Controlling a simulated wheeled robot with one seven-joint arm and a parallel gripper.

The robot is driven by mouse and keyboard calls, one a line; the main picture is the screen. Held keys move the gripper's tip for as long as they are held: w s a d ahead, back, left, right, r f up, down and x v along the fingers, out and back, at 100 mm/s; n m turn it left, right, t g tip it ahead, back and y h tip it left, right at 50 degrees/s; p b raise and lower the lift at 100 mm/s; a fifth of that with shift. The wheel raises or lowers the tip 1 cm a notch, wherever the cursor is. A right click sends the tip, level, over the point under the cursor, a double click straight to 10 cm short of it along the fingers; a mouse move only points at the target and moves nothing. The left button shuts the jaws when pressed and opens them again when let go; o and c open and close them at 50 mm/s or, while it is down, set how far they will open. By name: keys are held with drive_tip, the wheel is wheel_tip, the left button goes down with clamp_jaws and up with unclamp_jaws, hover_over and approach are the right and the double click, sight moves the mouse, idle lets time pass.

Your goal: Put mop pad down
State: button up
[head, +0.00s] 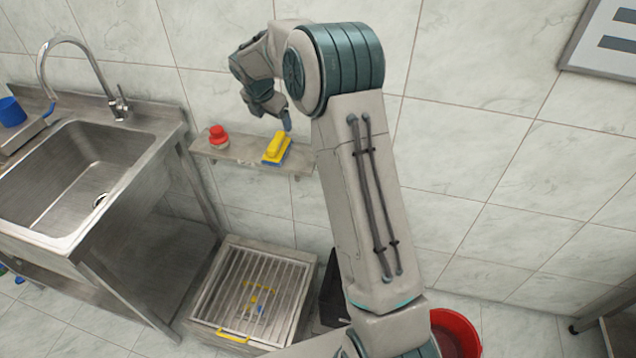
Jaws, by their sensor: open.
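A yellow block with a blue base (277,148), which looks like the mop pad, lies on a small wall shelf (234,153), near its right part. My gripper (271,110) is open, just above it and slightly to its left in the picture. A visible gap separates the lower fingertip from the yellow top. My arm crosses the middle of the view and hides part of the wall behind it.
A red-capped container (218,136) stands on the shelf's left part. A steel sink (85,170) with a tall tap and a blue cup (11,112) is at left. A slatted metal box (222,316) is on the floor below the shelf. A red bucket (462,330) stands at lower right.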

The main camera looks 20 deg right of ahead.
drive_tip(key=s+d+r+m, duration=0.1)
drive_tip(key=s+r+m, duration=0.45)
drive_tip(key=s, duration=0.45)
drive_tip(key=s+d+r+m, duration=0.1)
drive_tip(key=s+r+m, duration=0.4)
drive_tip(key=s+m, duration=0.3)
drive_tip(key=s+f+m+y, duration=0.1)
drive_tip(key=s+m+y, duration=0.1)
drive_tip(key=s+m, duration=1)
drive_tip(key=s, duration=1)
drive_tip(key=shift+s+f, duration=0.2)
drive_tip(key=shift+f, duration=0.1)
drive_tip(key=shift+o, duration=0.5)
drive_tip(key=shift+w+a, duration=0.1)
